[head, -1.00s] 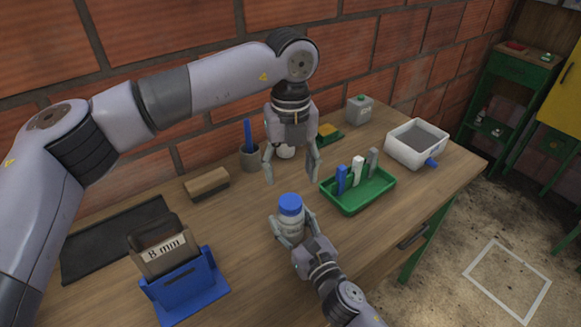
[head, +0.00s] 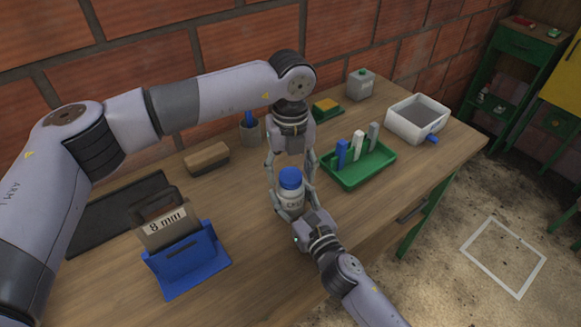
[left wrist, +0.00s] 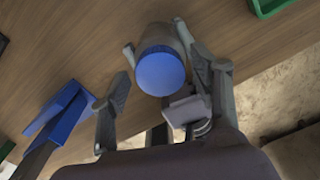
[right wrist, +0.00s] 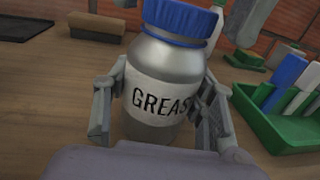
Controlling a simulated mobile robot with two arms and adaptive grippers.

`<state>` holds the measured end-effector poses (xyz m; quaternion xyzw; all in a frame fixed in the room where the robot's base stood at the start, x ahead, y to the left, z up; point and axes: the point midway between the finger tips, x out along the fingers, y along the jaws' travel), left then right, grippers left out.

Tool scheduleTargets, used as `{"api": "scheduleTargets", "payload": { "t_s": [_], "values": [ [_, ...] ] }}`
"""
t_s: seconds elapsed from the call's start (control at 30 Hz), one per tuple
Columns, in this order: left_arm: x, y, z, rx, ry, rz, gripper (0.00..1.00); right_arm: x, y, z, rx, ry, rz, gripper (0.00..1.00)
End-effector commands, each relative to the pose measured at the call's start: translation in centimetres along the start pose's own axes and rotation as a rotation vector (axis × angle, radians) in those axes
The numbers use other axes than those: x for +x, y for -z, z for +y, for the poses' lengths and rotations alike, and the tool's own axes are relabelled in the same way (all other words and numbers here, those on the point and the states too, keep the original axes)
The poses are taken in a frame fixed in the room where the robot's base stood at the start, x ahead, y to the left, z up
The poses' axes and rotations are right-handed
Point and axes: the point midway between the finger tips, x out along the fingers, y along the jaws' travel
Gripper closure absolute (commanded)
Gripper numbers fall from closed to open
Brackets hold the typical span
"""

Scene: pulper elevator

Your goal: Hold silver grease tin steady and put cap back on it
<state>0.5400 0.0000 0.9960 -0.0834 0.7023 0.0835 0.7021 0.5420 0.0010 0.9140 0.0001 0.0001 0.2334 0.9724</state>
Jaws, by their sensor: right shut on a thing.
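The silver grease tin (head: 291,201) stands upright, with a white label reading GREAS in the right wrist view (right wrist: 160,100). The blue cap (head: 290,179) sits on top of the tin; I cannot tell how tightly. It also shows in the left wrist view (left wrist: 161,72) and the right wrist view (right wrist: 183,20). My right gripper (head: 293,207) is shut on the tin's body, one finger on each side. My left gripper (head: 289,185) points down at the cap, open and empty, with its fingers apart from the cap in the left wrist view (left wrist: 166,88).
A green tray (head: 358,167) with upright blue, white and grey pieces stands right of the tin. A blue holder (head: 187,262) with an 8 mm piece is at front left. A white bin (head: 417,120) is at far right.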

Motion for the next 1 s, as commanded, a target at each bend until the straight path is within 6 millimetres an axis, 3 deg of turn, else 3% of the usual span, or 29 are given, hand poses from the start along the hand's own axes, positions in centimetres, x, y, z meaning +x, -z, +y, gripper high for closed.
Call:
{"api": "scheduleTargets", "payload": {
  "t_s": [0.73, 0.87, 1.0],
  "values": [
    [-0.04, 0.00, -0.01, 0.000, 0.000, 0.000, 0.93, 0.00, 0.01, -0.01, 0.000, 0.000, 0.000, 1.00],
    [-0.04, 0.01, -0.01, 0.027, 0.000, 0.000, 0.93, 0.00, 0.01, -0.01, 0.000, 0.000, 0.000, 1.00],
    [-0.04, 0.01, -0.01, 0.202, 0.000, 0.000, 0.93, 0.00, 0.01, -0.01, 0.000, 0.000, 0.000, 1.00]
  ]
}}
